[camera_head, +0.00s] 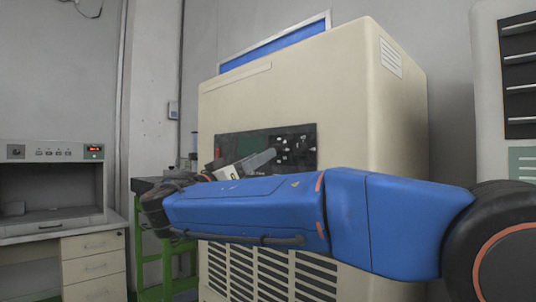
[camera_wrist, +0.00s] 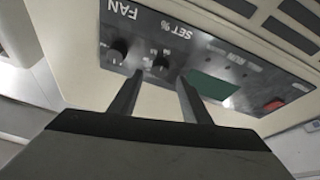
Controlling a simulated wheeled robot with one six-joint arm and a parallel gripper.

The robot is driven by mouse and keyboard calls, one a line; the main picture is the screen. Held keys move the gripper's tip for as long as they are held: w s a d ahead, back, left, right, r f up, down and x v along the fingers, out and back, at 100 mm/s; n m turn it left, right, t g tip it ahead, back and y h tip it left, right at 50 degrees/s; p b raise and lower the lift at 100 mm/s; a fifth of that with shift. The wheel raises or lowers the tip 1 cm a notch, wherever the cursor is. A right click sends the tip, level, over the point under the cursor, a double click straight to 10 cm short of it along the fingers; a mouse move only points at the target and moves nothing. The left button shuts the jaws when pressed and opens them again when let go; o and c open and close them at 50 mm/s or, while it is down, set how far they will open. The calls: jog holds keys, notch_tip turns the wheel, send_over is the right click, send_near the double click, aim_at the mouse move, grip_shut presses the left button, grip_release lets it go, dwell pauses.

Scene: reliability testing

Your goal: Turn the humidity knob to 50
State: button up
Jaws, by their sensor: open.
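The dark control panel (camera_head: 222,147) is on the front of the large cream cabinet (camera_head: 290,85). In the wrist view the panel appears upside down. A small black knob (camera_wrist: 161,61) sits by the "SET %" label, and another black knob (camera_wrist: 118,50) sits by the "FAN" label. My gripper (camera_wrist: 160,76) is open, its two fingers apart and pointing at the panel. The "SET %" knob shows between and just beyond the fingertips; contact cannot be told. Its setting is too small to read. In the head view my gripper (camera_head: 262,160) is before the panel, partly hiding it.
The panel also has a green display (camera_wrist: 213,85) and a red button (camera_wrist: 274,105). Vent slots (camera_wrist: 300,12) show on the cabinet. A desk with drawers (camera_head: 95,243) and a green-framed bench (camera_head: 150,250) stand left. A cabinet with dark drawers (camera_head: 519,75) stands right.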

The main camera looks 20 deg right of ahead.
jog(key=shift+x, duration=2.15)
jog(key=c, duration=1)
